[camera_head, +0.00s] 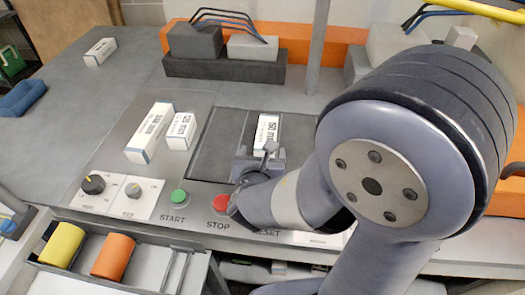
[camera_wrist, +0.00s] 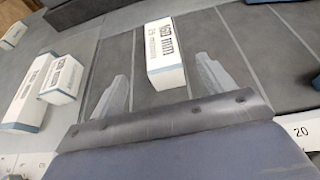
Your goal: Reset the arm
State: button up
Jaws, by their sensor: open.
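My gripper (camera_head: 262,160) is open over the dark recessed plate (camera_head: 215,140) of the control panel. In the wrist view its two fingers (camera_wrist: 162,70) stand apart, with a white box (camera_wrist: 165,50) showing between and beyond their tips. That box also lies on the dark plate in the head view (camera_head: 267,130). I cannot tell whether the fingers touch it. My arm reaches in from the right and hides part of the panel, including most of the area above the RESET label (camera_head: 265,232).
Two white boxes (camera_head: 150,132) (camera_head: 181,130) lie left of the plate. A tray holds yellow (camera_head: 62,244) and orange (camera_head: 113,255) cylinders. The left tabletop is mostly clear.

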aim_at(267, 133)
jog(key=x, duration=1.2)
jog(key=shift+w+f+b, duration=0.15)
jog(key=shift+f+b, duration=0.1)
jog(key=shift+b, duration=0.15)
jog(key=shift+r, duration=0.3)
jog(key=shift+f, duration=0.15)
